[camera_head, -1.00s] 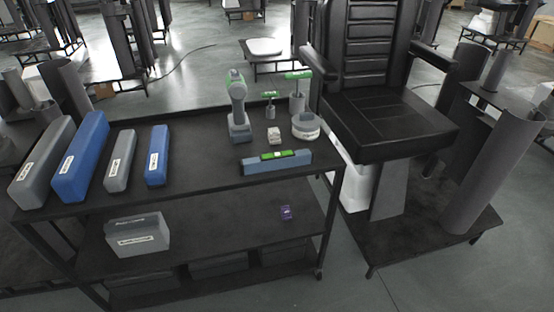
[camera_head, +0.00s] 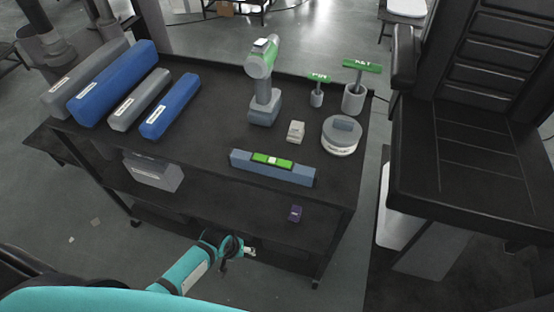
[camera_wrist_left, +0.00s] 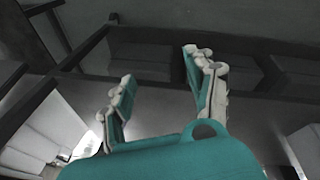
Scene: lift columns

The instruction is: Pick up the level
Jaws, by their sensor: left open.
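The level (camera_head: 273,168) is a blue-grey bar with a green and white top insert. It lies flat near the front edge of the cart's top shelf in the head view. My left gripper (camera_head: 243,252) is low in front of the cart, below and in front of the level, and apart from it. In the left wrist view the left gripper (camera_wrist_left: 160,90) has its two fingers spread with nothing between them. The level cannot be made out in that view. My right gripper is not in view.
The black cart top (camera_head: 210,130) also holds a drill (camera_head: 263,85), a round tape-like item (camera_head: 340,136), two green-handled tools and several long blue and grey boxes. A purple item (camera_head: 295,213) sits on the lower shelf. A black chair (camera_head: 470,150) stands at the right.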

